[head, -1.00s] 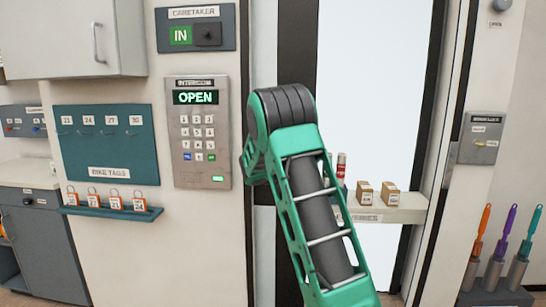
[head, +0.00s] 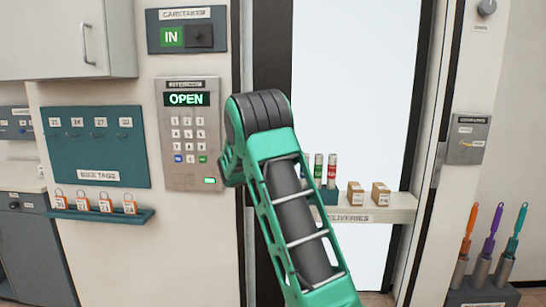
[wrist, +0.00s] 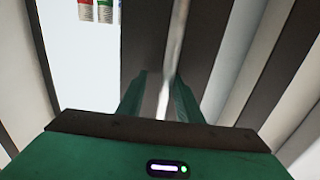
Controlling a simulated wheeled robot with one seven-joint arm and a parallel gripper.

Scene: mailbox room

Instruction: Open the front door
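The front door (head: 272,55) has a dark frame around a tall, bright pane. My green arm crosses in front of its left side in the head view and hides my gripper there. In the wrist view my gripper (wrist: 159,85) has its two green fingers apart, with nothing clearly held between them. The intercom keypad (head: 189,150) left of the door shows a green OPEN display.
A deliveries shelf (head: 375,217) with small boxes and tubes (head: 331,170) shows at the doorway. A metal lock plate (head: 467,140) is on the right wall.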

